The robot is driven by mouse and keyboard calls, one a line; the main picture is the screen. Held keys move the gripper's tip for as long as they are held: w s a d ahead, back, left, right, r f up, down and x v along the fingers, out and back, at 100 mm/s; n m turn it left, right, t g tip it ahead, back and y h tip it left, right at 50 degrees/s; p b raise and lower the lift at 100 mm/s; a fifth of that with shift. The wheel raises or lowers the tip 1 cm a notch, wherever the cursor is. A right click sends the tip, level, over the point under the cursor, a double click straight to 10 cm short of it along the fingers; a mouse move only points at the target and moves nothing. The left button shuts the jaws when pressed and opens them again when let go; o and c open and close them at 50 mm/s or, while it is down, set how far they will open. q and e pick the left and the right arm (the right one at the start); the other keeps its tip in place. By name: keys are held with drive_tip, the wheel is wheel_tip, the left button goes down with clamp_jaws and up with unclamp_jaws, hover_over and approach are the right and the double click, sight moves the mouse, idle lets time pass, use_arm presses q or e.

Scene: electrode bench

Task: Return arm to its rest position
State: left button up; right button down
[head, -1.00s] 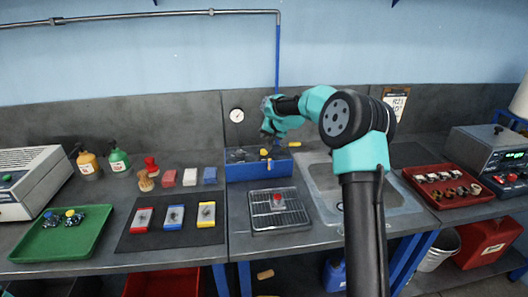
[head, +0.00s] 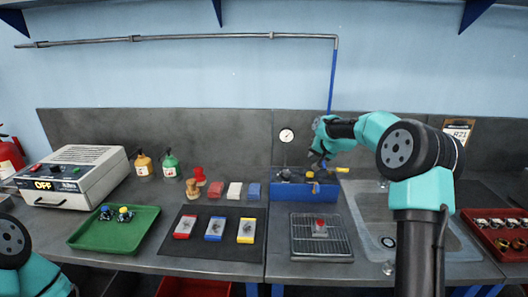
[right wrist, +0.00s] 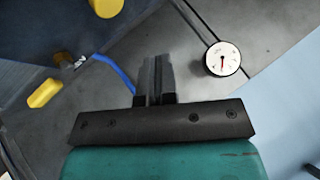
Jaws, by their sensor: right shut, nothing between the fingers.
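My right gripper (head: 318,164) is over the blue box (head: 290,192) at the back of the bench, with my teal and black arm reaching in from the right. In the right wrist view its two dark fingers (right wrist: 157,78) are together with nothing between them. Yellow-handled items (right wrist: 45,92) show beyond them at the left. My left arm shows only as teal and black links at the lower left; its gripper is out of the picture.
A sink (head: 405,235) lies under my right arm, beside a drain rack (head: 304,246) with a red-topped piece (head: 320,226). A green tray (head: 97,236), a dark mat (head: 207,249) and a red tray (head: 505,251) stand on the bench. A round gauge (head: 287,135) is on the back wall.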

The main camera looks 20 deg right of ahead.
drive_tip(key=shift+f, duration=0.45)
wheel_tip(320, 180, up, 5)
idle(0.4)
